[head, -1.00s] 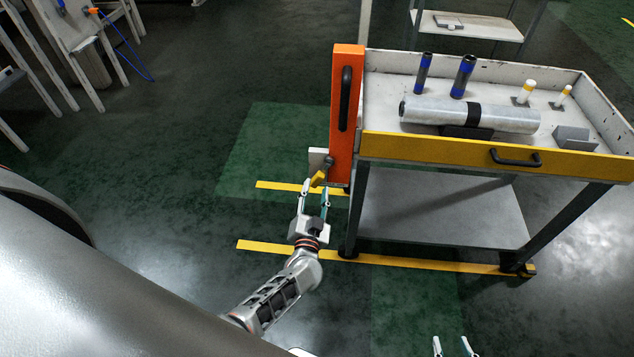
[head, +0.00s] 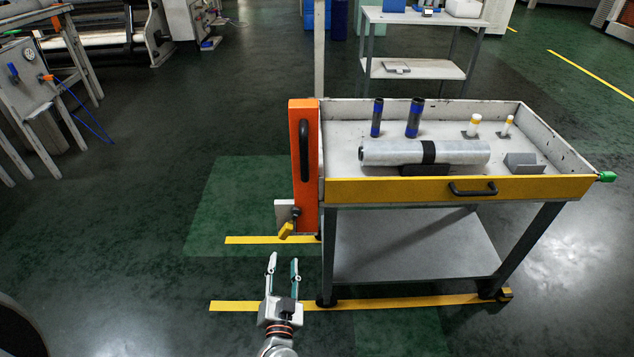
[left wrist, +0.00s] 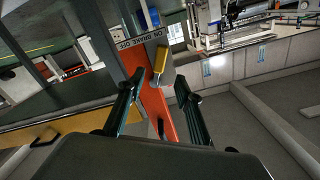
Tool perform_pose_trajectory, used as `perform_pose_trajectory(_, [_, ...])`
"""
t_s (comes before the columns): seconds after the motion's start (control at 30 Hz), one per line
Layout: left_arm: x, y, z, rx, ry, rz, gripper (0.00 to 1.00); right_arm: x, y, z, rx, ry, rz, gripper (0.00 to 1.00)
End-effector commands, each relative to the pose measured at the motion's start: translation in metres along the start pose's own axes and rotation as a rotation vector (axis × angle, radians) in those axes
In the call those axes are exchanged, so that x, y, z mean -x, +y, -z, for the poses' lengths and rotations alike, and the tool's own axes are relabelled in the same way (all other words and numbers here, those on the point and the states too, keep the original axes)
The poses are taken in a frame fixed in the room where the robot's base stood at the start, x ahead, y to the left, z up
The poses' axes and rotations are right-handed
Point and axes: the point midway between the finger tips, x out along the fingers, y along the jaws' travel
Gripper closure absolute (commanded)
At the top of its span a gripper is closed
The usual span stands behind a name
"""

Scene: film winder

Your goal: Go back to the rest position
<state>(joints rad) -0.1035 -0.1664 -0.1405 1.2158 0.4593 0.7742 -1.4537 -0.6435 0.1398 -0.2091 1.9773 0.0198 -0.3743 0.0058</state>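My left gripper (head: 283,272) is open and empty in the head view, below and in front of the cart's orange post (head: 305,170). A small yellow lever (head: 286,230) sits by a light plate low on the post, beyond my fingertips and apart from them. In the left wrist view the open fingers (left wrist: 161,95) frame the orange post (left wrist: 160,112), with the yellow lever (left wrist: 161,62) past their tips. My right gripper is in neither current view.
The cart (head: 400,190) holds a wrapped film roll (head: 393,152), two dark tubes with blue bands and two yellow-white pegs. Another table (head: 425,18) stands behind it. A panel stand (head: 25,97) is at the left. The floor left of the post is clear.

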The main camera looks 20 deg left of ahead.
Motion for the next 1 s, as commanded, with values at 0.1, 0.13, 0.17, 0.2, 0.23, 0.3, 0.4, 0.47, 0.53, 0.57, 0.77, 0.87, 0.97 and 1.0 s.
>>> perform_pose_trajectory(0.1, [0.001, 0.0, 0.0, 0.001, 0.002, -0.004, 0.65, 0.0, 0.0, 0.0, -0.001, 0.0, 0.0, 0.65])
perform_pose_trajectory(0.13, [0.002, 0.0, 0.0, 0.004, 0.004, -0.011, 0.65, 0.0, 0.0, 0.0, -0.001, 0.0, 0.0, 0.65])
perform_pose_trajectory(0.17, [0.003, 0.0, 0.0, 0.007, 0.008, -0.022, 0.65, 0.0, 0.0, 0.001, -0.001, 0.0, 0.0, 0.65])
perform_pose_trajectory(0.2, [0.006, 0.001, 0.001, 0.014, 0.015, -0.043, 0.65, 0.0, 0.0, 0.001, -0.001, 0.001, 0.0, 0.65])
perform_pose_trajectory(0.23, [0.01, 0.001, 0.001, 0.023, 0.021, -0.066, 0.65, 0.001, 0.0, 0.002, -0.001, 0.001, 0.0, 0.65])
perform_pose_trajectory(0.3, [0.021, 0.004, 0.003, 0.047, 0.033, -0.139, 0.65, 0.001, 0.0, 0.003, -0.001, 0.002, 0.0, 0.65])
perform_pose_trajectory(0.4, [0.047, 0.01, 0.003, 0.089, 0.029, -0.278, 0.65, 0.002, 0.0, 0.005, -0.002, 0.004, 0.0, 0.65])
perform_pose_trajectory(0.47, [0.067, 0.013, 0.002, 0.114, 0.006, -0.365, 0.65, 0.003, 0.0, 0.006, -0.003, 0.005, 0.0, 0.65])
perform_pose_trajectory(0.53, [0.091, 0.015, -0.002, 0.136, -0.038, -0.457, 0.65, 0.003, 0.0, 0.007, -0.005, 0.005, 0.001, 0.65])
perform_pose_trajectory(0.57, [0.102, 0.015, -0.005, 0.143, -0.064, -0.494, 0.65, 0.004, 0.0, 0.007, -0.005, 0.006, 0.001, 0.65])
perform_pose_trajectory(0.77, [0.166, 0.002, -0.023, 0.177, -0.261, -0.643, 0.65, 0.005, -0.001, 0.008, -0.008, 0.004, 0.003, 0.65])
perform_pose_trajectory(0.87, [0.187, -0.007, -0.03, 0.183, -0.341, -0.666, 0.65, 0.005, -0.001, 0.007, -0.009, 0.002, 0.004, 0.65])
perform_pose_trajectory(0.97, [0.198, -0.014, -0.034, 0.187, -0.39, -0.671, 0.65, 0.005, -0.002, 0.005, -0.01, -0.001, 0.005, 0.65])
perform_pose_trajectory(1.0, [0.201, -0.016, -0.035, 0.188, -0.403, -0.671, 0.65, 0.005, -0.002, 0.005, -0.01, -0.003, 0.005, 0.65])
